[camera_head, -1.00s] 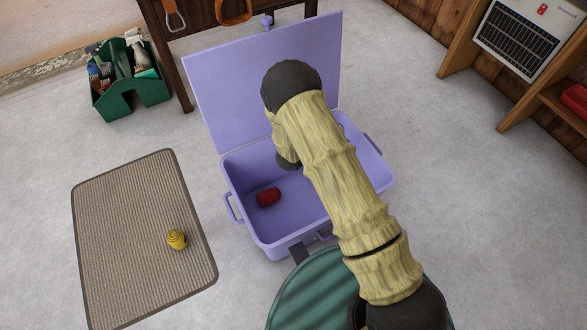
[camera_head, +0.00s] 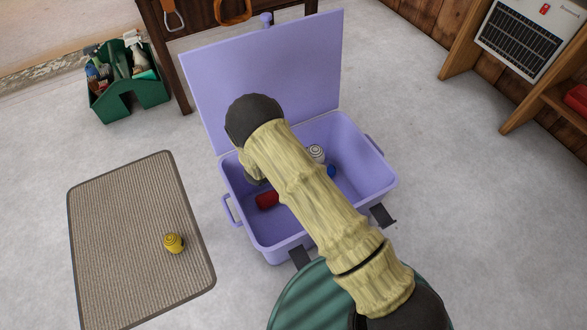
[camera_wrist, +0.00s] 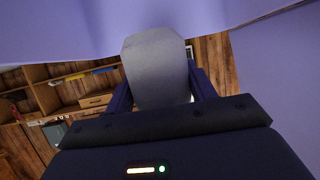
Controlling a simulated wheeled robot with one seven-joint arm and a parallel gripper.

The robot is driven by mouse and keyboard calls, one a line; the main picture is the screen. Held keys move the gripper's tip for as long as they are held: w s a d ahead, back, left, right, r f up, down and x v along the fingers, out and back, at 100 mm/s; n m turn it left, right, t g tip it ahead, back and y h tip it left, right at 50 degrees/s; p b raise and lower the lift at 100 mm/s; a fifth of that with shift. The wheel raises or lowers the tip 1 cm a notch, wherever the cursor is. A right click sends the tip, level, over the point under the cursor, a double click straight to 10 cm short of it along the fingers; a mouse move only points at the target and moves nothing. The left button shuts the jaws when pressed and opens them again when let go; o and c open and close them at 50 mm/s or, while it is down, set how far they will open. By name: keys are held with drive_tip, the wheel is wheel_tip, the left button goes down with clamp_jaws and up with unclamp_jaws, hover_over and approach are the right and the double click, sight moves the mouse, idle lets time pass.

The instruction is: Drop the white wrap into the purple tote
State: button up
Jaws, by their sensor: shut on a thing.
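The white wrap (camera_wrist: 158,70) is a pale roll held between the jaws of my gripper (camera_wrist: 160,88) in the wrist view. In the head view a white roll with a spiral end (camera_head: 316,153) shows just right of my arm, over or inside the purple tote (camera_head: 365,190). I cannot tell its exact height. My arm hides most of my gripper there. The tote is open, its lid (camera_head: 225,85) raised at the back. A red roll (camera_head: 266,200) lies inside at left, and a small blue thing (camera_head: 331,171) shows near the white roll.
A ribbed mat (camera_head: 120,235) with a yellow roll (camera_head: 174,243) on it lies left of the tote. A green caddy of bottles (camera_head: 130,98) stands at upper left. Wooden shelving (camera_head: 460,45) stands at upper right. Floor right of the tote is clear.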

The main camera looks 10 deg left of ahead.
wheel_tip(320, 180, down, 5)
drive_tip(key=b, duration=0.3)
drive_tip(key=shift+r, duration=0.1)
drive_tip(key=o, duration=1.1)
drive_tip(key=p+v, duration=0.6)
drive_tip(key=v, duration=1.1)
drive_tip(key=shift+s+a, duration=0.15)
drive_tip(key=shift+s, duration=0.05)
